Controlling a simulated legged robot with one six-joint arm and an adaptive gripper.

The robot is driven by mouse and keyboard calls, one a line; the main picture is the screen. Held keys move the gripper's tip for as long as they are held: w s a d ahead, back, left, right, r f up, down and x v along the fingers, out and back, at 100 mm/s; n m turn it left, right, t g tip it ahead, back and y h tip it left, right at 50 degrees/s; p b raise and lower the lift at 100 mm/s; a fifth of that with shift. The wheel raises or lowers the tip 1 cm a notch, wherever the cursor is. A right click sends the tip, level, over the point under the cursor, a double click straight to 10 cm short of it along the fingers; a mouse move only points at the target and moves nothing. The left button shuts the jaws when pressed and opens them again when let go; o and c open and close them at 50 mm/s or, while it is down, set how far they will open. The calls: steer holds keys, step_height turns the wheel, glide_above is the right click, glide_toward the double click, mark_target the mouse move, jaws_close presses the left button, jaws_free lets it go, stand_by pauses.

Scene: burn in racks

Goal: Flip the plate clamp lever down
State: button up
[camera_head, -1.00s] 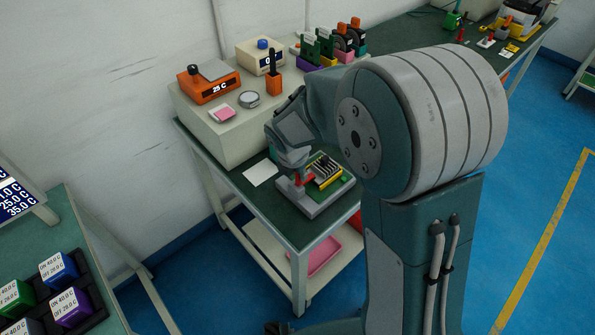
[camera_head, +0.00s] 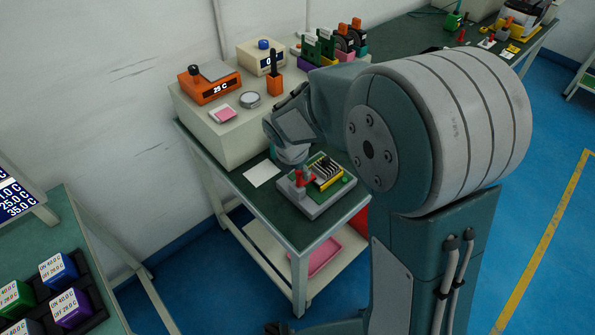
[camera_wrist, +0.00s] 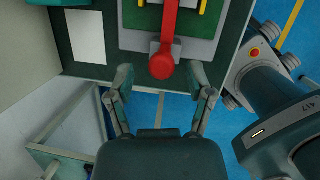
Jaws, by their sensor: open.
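The plate clamp fixture is a grey base (camera_head: 314,210) with a green board, a dark finned block and yellow bars, near the bench's front edge. Its red clamp lever (camera_head: 299,180) stands at the fixture's left end. In the wrist view the lever (camera_wrist: 169,22) shows as a red bar ending in a round knob at the upper middle; its exact tilt is hard to tell. My gripper (camera_wrist: 160,76) is open, with one finger on each side of the knob and clear gaps between. In the head view my wrist hangs just above the lever and partly hides it; the fingertips are unclear.
A white sheet (camera_head: 262,174) lies left of the fixture on the green bench. Behind, a cream box carries an orange 25 C device (camera_head: 208,86), a pink pad and a round gauge. A pink tray (camera_head: 322,256) sits on the lower shelf. Open blue floor lies to the right.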

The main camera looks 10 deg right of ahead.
steer(key=v, duration=0.9)
steer(key=shift+a+r, duration=0.2)
steer(key=shift+r, duration=0.2)
steer(key=shift+s, duration=0.1)
steer(key=s+d+r+m+t, duration=0.1)
steer(key=s+d+r+m, duration=0.1)
steer(key=s+m, duration=0.4)
steer(key=s+d+r+m+t+y, duration=0.1)
steer(key=s+d+r+m, duration=0.1)
steer(key=s+d+m, duration=0.2)
steer(key=s+d+r+m, duration=0.3)
steer(key=s+m, duration=0.6)
steer(key=m, duration=0.7)
steer(key=shift+s+d+t+y, duration=0.3)
steer(key=shift+d+t, duration=0.05)
steer(key=shift+t, duration=0.05)
